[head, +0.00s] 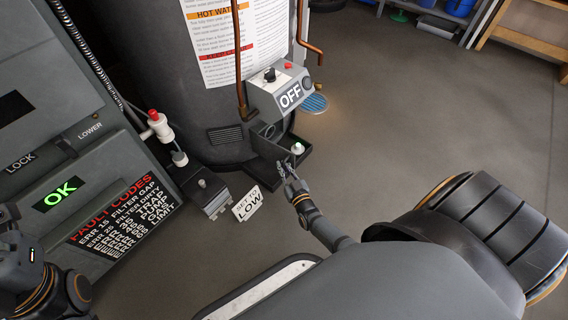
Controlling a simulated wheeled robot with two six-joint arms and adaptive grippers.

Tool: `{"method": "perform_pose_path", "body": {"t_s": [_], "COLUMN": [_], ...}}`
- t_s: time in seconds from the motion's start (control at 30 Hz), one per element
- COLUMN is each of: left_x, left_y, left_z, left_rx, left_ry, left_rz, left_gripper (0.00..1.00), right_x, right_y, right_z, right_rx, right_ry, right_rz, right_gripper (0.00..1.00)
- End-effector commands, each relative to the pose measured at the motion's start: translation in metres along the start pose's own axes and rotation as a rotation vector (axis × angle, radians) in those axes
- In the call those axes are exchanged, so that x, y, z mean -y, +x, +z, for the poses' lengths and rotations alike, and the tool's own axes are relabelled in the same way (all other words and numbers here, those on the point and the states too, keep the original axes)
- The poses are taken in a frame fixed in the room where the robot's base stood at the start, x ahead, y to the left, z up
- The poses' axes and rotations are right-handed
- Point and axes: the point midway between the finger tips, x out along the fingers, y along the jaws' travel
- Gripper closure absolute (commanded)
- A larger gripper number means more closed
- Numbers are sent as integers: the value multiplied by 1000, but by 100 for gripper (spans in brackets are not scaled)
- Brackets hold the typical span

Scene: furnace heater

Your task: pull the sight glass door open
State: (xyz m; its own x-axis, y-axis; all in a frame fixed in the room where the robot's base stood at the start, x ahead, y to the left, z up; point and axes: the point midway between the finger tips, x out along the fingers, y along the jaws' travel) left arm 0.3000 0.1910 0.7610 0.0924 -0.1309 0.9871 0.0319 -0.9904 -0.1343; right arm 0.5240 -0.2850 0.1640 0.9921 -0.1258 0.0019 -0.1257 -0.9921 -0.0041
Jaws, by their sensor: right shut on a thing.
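The dark sight glass door (265,172) is at the foot of the dark water heater tank (170,100), below the grey control box (284,92) marked OFF. It stands out from the tank, and a dark recess with a white knob (297,148) shows beside it. My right gripper (286,170) is shut on the door's edge; its fingertips are small and partly blend with the dark door. My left gripper (10,242) is only partly in view at the left edge, far from the door, and its fingers are not clear.
A grey furnace cabinet (60,150) with an OK display fills the left. A small grey box (207,192) and a "SET TO LOW" tag (247,204) are left of the door. Copper pipes (239,60) run down the tank. Floor to the right is clear.

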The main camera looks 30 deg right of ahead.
Motion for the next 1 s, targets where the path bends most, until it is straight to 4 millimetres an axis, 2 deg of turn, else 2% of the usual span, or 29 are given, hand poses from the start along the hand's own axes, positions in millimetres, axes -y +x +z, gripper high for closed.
{"method": "perform_pose_path", "body": {"t_s": [0.03, 0.2, 0.23, 0.3, 0.6, 0.67, 0.9, 1.0], "left_x": [0, 0, 0, 0, 1, 0, 0, 0], "left_y": [0, 0, 0, 0, 0, 0, 0, 0], "left_z": [0, 0, 0, 0, 1, 1, 0, 0], "left_rx": [0, 0, 0, 0, 1, 1, 0, 0], "left_ry": [0, 0, 0, 0, 0, 0, 0, 0], "left_rz": [0, 0, 0, 0, -4, -3, -1, -1], "left_gripper": [60, 60, 60, 60, 60, 60, 60, 60], "right_x": [-2, -2, -2, -2, -1, -1, -2, -2], "right_y": [-6, -6, -6, -6, -6, -13, -59, -73], "right_z": [5, 5, 5, 5, 3, 4, 4, 4], "right_rx": [9, 9, 9, 10, 6, 8, 10, 9], "right_ry": [-3, -3, -3, -3, -1, -1, -2, -2], "right_rz": [2, 2, 2, 1, 0, 0, 2, 3], "right_gripper": [100, 100, 88, 81, 81, 81, 81, 81]}}
